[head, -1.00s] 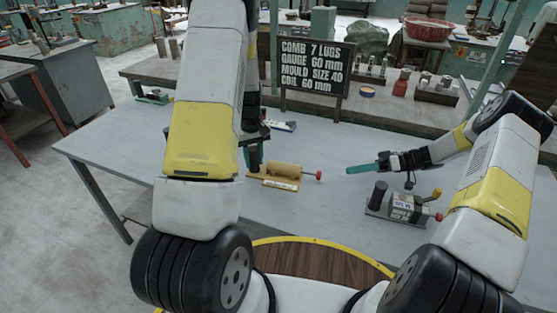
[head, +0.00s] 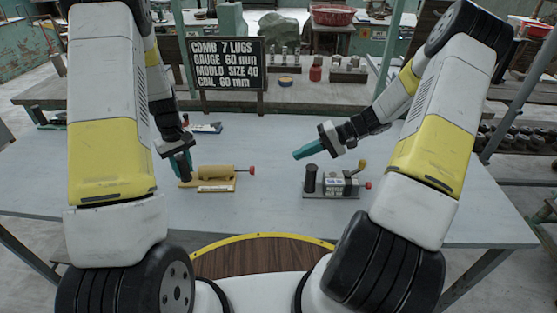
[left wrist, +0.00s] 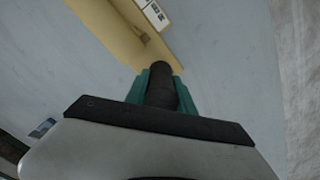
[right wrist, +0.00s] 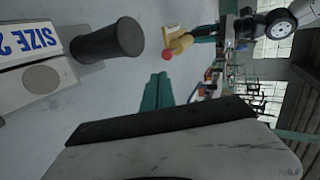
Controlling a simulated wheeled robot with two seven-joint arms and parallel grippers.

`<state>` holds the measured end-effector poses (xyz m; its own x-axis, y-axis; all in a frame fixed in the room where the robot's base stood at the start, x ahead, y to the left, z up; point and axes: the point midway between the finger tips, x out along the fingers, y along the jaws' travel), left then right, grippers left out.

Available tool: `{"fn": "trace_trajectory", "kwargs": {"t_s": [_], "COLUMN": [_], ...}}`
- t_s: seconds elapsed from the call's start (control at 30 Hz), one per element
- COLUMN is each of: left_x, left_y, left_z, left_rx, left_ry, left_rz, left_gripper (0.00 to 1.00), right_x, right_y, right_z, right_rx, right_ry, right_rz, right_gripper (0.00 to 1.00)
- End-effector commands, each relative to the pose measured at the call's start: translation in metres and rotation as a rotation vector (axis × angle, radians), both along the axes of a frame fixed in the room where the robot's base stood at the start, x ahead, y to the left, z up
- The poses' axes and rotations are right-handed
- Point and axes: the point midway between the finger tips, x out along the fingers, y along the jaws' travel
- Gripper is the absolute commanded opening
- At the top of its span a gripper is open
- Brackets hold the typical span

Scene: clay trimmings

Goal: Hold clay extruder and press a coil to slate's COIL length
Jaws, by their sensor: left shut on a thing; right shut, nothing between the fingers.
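The clay extruder (head: 212,172), a tan barrel on a wooden base with a red knob at its right end, lies on the grey table. My left gripper (head: 182,165) is at its left end, pointing down. In the left wrist view its green fingers (left wrist: 160,85) are shut on a dark round handle (left wrist: 160,75), beside the tan body. My right gripper (head: 297,153) is shut and empty, above the table to the right of the red knob. The slate (head: 226,63) reads COMB 7 LUGS, GAUGE 60 mm, MOULD SIZE 40, COIL 60 mm. I see no coil.
A grey device (head: 340,184) with a dark cylinder, a yellow knob and a red knob stands below my right gripper; its label shows SIZE in the right wrist view. A small blue-and-white item (head: 207,128) lies behind the extruder. The table between extruder and device is clear.

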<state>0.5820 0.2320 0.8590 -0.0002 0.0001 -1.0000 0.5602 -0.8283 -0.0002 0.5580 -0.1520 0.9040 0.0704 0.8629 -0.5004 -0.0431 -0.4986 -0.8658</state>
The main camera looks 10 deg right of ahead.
Motion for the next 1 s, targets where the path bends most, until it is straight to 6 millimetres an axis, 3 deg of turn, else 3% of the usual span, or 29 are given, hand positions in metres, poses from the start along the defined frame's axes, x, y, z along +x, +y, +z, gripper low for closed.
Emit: {"fn": "trace_trajectory", "kwargs": {"t_s": [0.47,0.6,0.8,1.0], "left_x": [0.001,0.0,0.0,0.0], "left_y": [0.0,0.0,0.0,0.0], "left_z": [0.0,0.0,0.0,0.0], "left_rx": [0.0,0.0,0.0,0.0], "left_ry": [-0.001,-0.001,-0.001,-0.001], "left_rz": [0.0,0.0,0.0,0.0], "left_gripper": [0.0,0.0,0.0,0.0], "right_x": [0.006,0.008,0.009,0.009], "right_y": [0.082,0.103,0.119,0.121], "right_z": [-0.047,-0.047,-0.047,-0.047], "right_rx": [0.002,0.001,0.001,0.001], "right_ry": [0.001,-0.001,-0.002,-0.002], "right_rz": [0.005,0.005,0.003,0.003], "right_gripper": [0.0,0.0,0.0,0.0]}}
